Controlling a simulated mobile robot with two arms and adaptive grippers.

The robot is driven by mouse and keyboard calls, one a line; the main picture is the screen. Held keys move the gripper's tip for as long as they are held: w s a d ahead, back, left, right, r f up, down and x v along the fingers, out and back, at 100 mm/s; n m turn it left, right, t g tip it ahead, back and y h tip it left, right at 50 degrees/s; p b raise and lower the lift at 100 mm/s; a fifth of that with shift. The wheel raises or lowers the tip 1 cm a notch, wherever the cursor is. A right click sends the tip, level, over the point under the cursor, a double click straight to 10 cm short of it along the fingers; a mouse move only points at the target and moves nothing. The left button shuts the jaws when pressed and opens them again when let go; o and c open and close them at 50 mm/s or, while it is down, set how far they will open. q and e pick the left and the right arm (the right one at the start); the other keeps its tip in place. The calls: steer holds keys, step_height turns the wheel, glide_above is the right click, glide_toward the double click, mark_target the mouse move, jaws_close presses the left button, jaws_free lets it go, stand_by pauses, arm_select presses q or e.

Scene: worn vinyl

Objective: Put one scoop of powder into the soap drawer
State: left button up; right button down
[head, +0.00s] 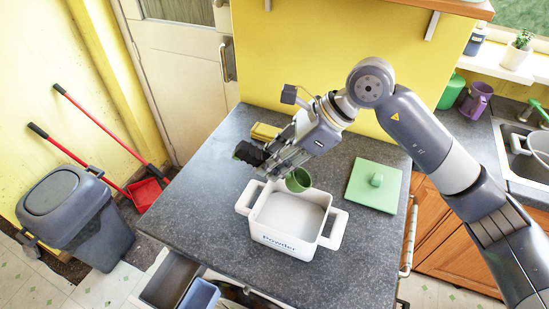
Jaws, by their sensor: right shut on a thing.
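A white box (333,240) labelled "Powder" stands open on the grey worktop, with pale powder (290,217) inside. My right gripper (268,165) is shut on the green scoop (298,180) above the box's back edge. The scoop's cup hangs at the back of the box opening. Its handle is mostly hidden by the fingers, and I cannot tell whether it holds powder. An open drawer (169,280) with a blue compartment (203,295) shows at the bottom left, below the worktop edge; I cannot tell whether it is the soap drawer. My left gripper is not in view.
A green lid (362,191) with a knob lies right of the box. A yellow object (263,131) lies behind my gripper. A grey bin (68,205) and red-handled tools stand at left. A sink (530,160) is at right. The worktop's front left is clear.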

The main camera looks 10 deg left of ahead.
mark_target(298, 175)
steer(key=shift+d+f+y+b, duration=0.15)
steer(key=shift+f+y+b, duration=0.15)
steer(key=shift+f+b, duration=0.25)
steer(key=shift+d+f+y+b, duration=0.45)
steer(key=shift+f+y+b, duration=0.2)
steer(key=shift+b, duration=0.55)
steer(key=d+f+y+b, duration=0.1)
steer(key=b, duration=0.1)
steer(key=d+f+y+b, duration=0.1)
steer(key=y+b, duration=0.1)
steer(key=b, duration=0.1)
steer(key=shift+w+f, duration=0.1)
steer(key=shift+f, duration=0.2)
step_height(298, 175, down, 11)
steer(key=b, duration=0.5)
steer(key=shift+a, duration=0.1)
